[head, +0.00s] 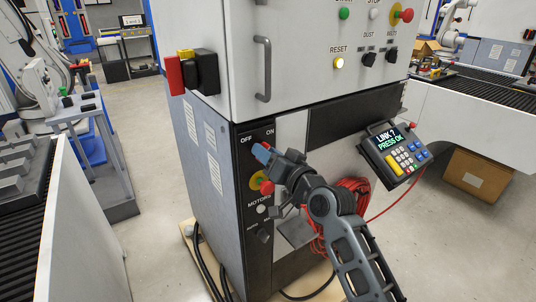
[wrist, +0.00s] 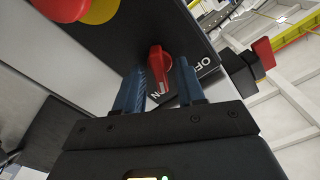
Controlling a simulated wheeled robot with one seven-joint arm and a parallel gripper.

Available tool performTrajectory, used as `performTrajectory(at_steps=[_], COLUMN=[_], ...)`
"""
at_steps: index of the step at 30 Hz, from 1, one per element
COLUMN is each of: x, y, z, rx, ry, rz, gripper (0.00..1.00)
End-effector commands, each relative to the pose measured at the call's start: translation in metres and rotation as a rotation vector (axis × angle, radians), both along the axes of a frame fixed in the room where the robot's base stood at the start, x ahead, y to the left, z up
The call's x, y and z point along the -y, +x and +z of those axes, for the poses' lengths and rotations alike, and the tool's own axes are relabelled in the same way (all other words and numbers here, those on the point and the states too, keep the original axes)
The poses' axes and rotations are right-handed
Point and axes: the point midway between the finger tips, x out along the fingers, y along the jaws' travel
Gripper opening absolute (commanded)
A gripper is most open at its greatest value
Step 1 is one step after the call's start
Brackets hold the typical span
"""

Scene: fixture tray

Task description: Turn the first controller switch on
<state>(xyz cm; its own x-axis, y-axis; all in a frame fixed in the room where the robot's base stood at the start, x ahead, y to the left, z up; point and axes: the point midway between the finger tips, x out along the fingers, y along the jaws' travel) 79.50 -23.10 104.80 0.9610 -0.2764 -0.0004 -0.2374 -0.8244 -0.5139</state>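The first controller switch is a red rotary knob (wrist: 160,62) on a black panel, clear in the wrist view. Its handle lies near upright in that picture, its lower end close to a partly hidden label ending in N. The OFF label lies to its right. My gripper (wrist: 164,68) has its two blue fingers on either side of the knob, with a narrow gap seen on each side. In the head view my gripper (head: 262,152) is at the panel (head: 257,134), just below the OFF and ON labels, and hides the knob.
A red and yellow emergency button (head: 266,185) sits just below my gripper, with the MOTORS controls under it. A red and black handle (head: 192,72) juts from the cabinet's left side. A keypad (head: 394,150) reading "LINK ? PRESS OK" and red cable (head: 345,205) are to the right.

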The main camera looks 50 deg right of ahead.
Motion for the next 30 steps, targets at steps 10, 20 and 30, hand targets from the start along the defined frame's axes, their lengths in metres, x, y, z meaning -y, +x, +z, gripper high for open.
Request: performTrajectory(at_steps=[10,20,30], x=[-0.004,-0.018,-0.022], y=[-0.016,-0.064,-0.075], z=[-0.002,-0.003,0.0], rx=[-0.001,-0.002,0.0], ry=[-0.001,-0.001,0.0], rz=[-0.001,0.0,0.0], gripper=[0.39,0.39,0.39])
